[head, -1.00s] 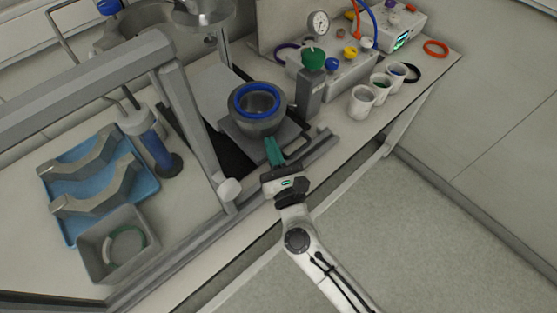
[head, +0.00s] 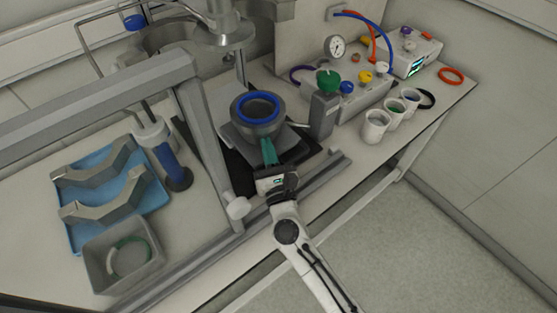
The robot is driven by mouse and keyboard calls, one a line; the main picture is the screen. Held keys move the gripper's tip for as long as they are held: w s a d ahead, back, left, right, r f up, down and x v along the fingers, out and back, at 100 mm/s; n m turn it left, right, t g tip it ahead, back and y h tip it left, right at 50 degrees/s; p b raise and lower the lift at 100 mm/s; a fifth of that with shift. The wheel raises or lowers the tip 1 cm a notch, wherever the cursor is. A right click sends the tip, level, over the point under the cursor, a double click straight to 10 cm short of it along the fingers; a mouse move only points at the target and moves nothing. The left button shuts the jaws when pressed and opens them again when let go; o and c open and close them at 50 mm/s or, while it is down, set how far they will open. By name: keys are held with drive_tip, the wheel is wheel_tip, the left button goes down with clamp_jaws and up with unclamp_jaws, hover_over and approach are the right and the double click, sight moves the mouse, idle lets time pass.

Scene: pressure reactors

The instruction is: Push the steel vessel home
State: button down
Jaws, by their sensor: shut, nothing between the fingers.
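The steel vessel (head: 254,130) is a dark grey pot with a blue ring (head: 257,95) around its open mouth. It stands upright on a grey plate (head: 292,138) inside the reactor frame. My gripper (head: 267,144) has teal fingers, shut and empty, pointing at the vessel's near side. The fingertips are at or against its lower wall; the exact contact cannot be told. The steel reactor head (head: 222,32) hangs behind and to the left of the vessel, above it.
A frame post with a white knob (head: 238,208) stands left of my gripper. A grey block with a green knob (head: 328,82) stands close right of the vessel. White cups (head: 376,126) are farther right. A blue tray (head: 110,190) and grey bin (head: 122,258) lie left.

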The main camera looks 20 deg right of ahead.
sight(241, 120)
drive_tip(key=w+a+b, duration=0.1)
drive_tip(key=w, duration=0.2)
drive_tip(key=w+a+b, duration=0.1)
drive_tip(key=w, duration=0.2)
drive_tip(key=w+a+b, duration=0.1)
drive_tip(key=w, duration=0.2)
drive_tip(key=shift+w+a, duration=0.1)
drive_tip(key=shift+w, duration=0.25)
drive_tip(key=shift+w+a, duration=0.15)
drive_tip(key=shift+w, duration=0.45)
drive_tip(key=shift+w+a+r, duration=0.1)
drive_tip(key=shift+r, duration=0.1)
